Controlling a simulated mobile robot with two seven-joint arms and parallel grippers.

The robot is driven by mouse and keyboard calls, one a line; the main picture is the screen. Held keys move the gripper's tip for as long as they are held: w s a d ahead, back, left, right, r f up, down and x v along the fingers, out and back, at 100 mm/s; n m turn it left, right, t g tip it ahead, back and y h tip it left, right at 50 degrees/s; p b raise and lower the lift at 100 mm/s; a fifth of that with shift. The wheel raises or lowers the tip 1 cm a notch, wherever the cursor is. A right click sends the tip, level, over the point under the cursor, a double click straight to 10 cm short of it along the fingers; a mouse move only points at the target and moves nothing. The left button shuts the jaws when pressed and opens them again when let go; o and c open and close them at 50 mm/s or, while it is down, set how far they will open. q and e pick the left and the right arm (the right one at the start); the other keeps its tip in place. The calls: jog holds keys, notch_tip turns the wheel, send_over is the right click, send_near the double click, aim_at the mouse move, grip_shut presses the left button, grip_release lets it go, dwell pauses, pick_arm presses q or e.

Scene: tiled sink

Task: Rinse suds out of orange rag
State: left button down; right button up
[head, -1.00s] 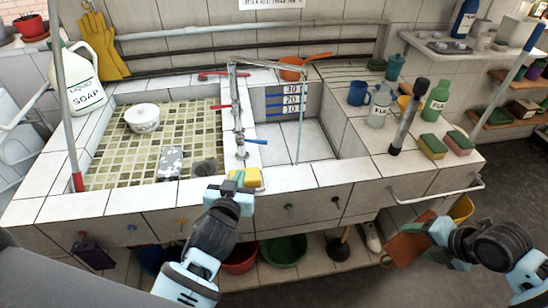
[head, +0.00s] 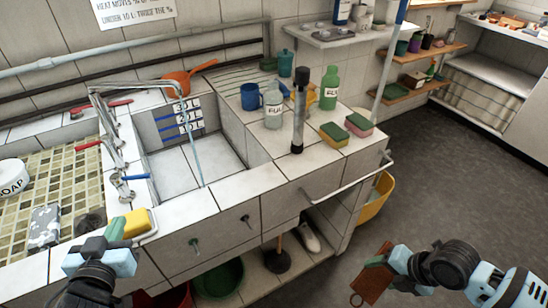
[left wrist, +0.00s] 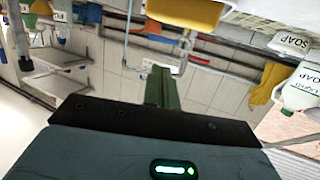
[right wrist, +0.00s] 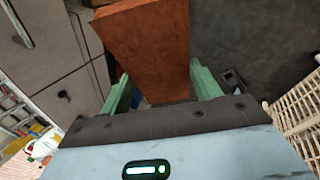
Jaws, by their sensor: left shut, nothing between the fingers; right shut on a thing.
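The orange rag (head: 370,278) is in my right gripper (head: 388,258), out over the dark floor, clear of the sink. In the right wrist view the rag (right wrist: 148,45) is a flat orange-brown piece between the two green fingers; I cannot make out suds on it. My left gripper (head: 114,230) is shut and empty, beside a yellow sponge (head: 138,222) at the counter's front edge. The tiled sink basin (head: 172,178) has a depth scale on its back wall. The faucet (head: 112,145) arches over it, and a thin pale-blue stream (head: 197,160) drops from its end.
Bottles, a blue mug (head: 250,97), a dark upright cylinder (head: 299,110) and two sponges (head: 334,134) stand on the right counter. A yellow bucket (head: 376,197) is below. Open floor lies to the right.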

jog(key=shift+a+r, duration=0.1)
jog(key=shift+r, duration=0.1)
pick_arm(q)
send_near(138, 178)
jog(key=x, duration=0.7)
jog(key=shift+f+p, duration=0.1)
jog(key=shift+p, duration=0.3)
pick_arm(e)
jog(key=shift+w+r, duration=0.3)
jog(key=shift+r, duration=0.45)
jog(key=shift+f, duration=0.1)
